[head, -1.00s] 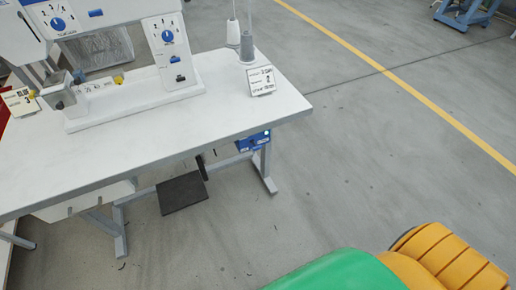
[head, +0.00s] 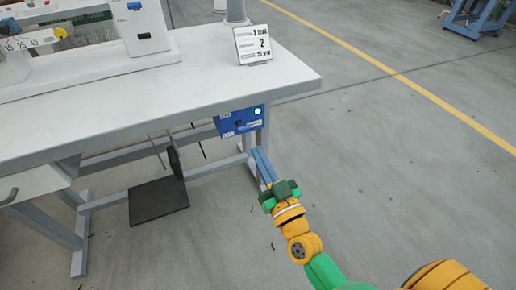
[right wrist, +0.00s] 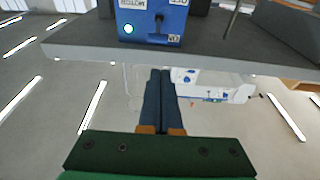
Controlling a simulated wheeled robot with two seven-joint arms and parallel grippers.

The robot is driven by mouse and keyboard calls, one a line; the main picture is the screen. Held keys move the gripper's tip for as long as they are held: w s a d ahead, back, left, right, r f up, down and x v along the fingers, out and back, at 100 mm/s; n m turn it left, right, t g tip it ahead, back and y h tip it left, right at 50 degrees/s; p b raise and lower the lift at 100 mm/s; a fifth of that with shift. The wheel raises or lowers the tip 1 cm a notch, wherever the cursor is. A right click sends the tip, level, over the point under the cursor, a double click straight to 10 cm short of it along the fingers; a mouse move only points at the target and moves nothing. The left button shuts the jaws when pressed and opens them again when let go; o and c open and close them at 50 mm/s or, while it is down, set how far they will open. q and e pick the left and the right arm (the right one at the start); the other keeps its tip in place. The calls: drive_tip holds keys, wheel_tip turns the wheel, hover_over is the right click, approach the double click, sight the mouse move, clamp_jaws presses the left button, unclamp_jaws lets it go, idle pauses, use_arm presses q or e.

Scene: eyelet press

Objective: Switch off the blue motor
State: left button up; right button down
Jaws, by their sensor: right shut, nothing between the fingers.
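The blue motor box (head: 240,122) hangs under the right end of the white table. A pale, bright round lamp (head: 257,111) shows on its front. In the right wrist view the blue box (right wrist: 138,22) is at the top, with a dark switch lever (right wrist: 158,27) and the lamp (right wrist: 127,29); its labels look inverted. My right gripper (head: 257,153) is shut and empty, just below and right of the box, apart from it. Its closed fingers also show in the right wrist view (right wrist: 160,74), pointing towards the box. My left gripper is not in view.
The white table (head: 200,85) carries a machine (head: 90,62) and a sign card (head: 253,45) near its right end. Grey table legs (head: 250,150) and a black pedal (head: 158,201) stand below. The floor to the right is open.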

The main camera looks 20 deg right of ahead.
wheel_tip(320, 180, up, 2)
wheel_tip(320, 180, up, 3)
hover_over(248, 130)
drive_tip(key=v, duration=0.2)
drive_tip(key=shift+w+a+f+t+b, duration=0.15)
drive_tip(key=shift+f+t+b, duration=0.05)
drive_tip(key=shift+f+b, duration=0.35)
drive_tip(key=shift+w+a+f+t+b, duration=0.1)
drive_tip(key=shift+a+f+t+b, duration=0.1)
drive_tip(key=shift+f+b, duration=0.35)
drive_tip(key=shift+f, duration=0.65)
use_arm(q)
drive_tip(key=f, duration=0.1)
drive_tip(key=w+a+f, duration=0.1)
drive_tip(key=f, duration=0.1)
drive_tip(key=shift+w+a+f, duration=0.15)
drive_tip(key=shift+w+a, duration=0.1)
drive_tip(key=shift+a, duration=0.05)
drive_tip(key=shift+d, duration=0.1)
use_arm(e)
drive_tip(key=shift+s, duration=0.1)
